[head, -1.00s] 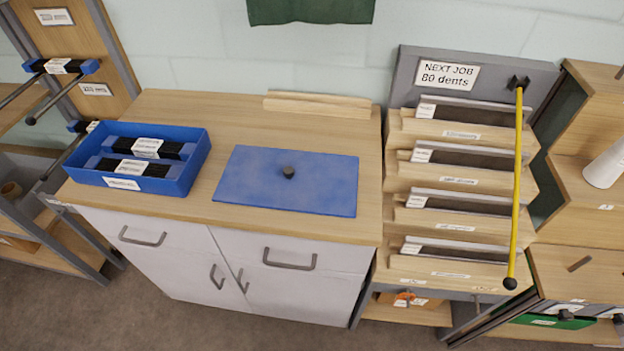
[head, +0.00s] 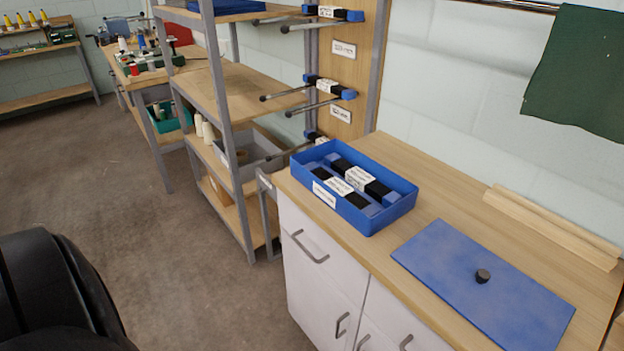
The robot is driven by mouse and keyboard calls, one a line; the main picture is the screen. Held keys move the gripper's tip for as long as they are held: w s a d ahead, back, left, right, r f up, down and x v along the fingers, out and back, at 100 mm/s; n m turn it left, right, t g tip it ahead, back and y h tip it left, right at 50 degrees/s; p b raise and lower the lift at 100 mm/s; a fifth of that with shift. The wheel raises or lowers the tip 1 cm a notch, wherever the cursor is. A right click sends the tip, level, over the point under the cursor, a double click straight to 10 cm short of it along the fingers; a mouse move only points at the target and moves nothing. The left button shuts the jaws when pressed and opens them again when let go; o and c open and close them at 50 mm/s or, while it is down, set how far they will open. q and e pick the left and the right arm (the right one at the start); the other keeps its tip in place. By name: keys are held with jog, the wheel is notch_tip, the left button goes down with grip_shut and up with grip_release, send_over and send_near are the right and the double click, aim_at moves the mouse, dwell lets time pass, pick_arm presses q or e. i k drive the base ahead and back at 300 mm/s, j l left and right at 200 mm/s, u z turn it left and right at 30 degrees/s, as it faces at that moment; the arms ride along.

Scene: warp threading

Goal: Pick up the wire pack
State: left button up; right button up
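Two black packs with white paper bands and blue ends lie side by side in a blue open tray (head: 398,208) on the wooden cabinet top. One pack (head: 378,189) is at the back and the other pack (head: 357,198) is nearer the front. Similar banded packs hang on pegs on the shelf's board, an upper pack (head: 333,13) and a middle pack (head: 330,86). The labels are too small to read, so I cannot tell which is the wire pack. Neither of my grippers is in view.
A blue lid (head: 484,290) with a dark knob lies flat right of the tray. A wooden strip (head: 552,226) lies at the back of the cabinet top (head: 450,195). The grey-framed shelf (head: 238,160) stands left. The floor (head: 150,240) ahead is clear.

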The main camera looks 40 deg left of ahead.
aim_at(361, 203)
jog(key=u, duration=1.1)
